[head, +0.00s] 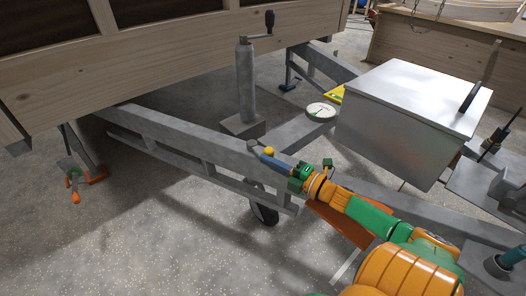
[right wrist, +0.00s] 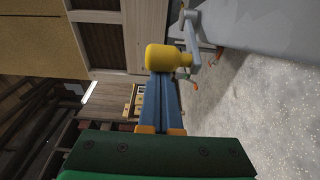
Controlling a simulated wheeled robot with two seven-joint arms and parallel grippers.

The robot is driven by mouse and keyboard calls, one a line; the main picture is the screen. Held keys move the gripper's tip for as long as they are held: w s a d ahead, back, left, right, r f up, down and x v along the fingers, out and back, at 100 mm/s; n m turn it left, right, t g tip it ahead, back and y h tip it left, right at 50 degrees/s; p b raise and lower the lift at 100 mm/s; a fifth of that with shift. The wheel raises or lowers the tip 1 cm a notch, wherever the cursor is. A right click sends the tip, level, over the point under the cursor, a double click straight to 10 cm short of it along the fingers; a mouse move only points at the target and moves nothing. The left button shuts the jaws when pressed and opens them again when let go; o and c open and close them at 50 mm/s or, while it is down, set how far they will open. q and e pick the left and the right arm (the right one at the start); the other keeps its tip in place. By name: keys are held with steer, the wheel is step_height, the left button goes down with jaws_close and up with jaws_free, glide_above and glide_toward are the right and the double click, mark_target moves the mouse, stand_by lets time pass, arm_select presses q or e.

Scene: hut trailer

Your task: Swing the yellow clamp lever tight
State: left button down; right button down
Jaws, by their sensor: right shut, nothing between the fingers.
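The yellow knob (head: 268,151) of the clamp lever sits by the grey frame beam, below the jack post in the head view. In the right wrist view the yellow knob (right wrist: 160,58) covers the ends of my fingers, and a grey lever arm (right wrist: 191,36) runs up from it. My right gripper (head: 264,157) is shut with nothing between its blue fingers. Its fingertips (right wrist: 165,76) are right at the knob; I cannot tell whether they touch it. The clamp body is small and partly hidden. My left gripper is not in view.
A grey jack post (head: 246,85) with a crank handle (head: 262,27) stands behind the lever. A grey beam (head: 185,138) runs beneath the wooden hut (head: 130,60). A large metal box (head: 395,110) stands to the right. A wheel (head: 264,212) is below. The speckled floor at front left is clear.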

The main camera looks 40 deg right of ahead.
steer(key=shift+s+d+r, duration=0.15)
steer(key=shift+s+d, duration=0.05)
steer(key=shift+d, duration=0.9)
steer(key=shift+d+r, duration=0.15)
steer(key=shift+r, duration=0.05)
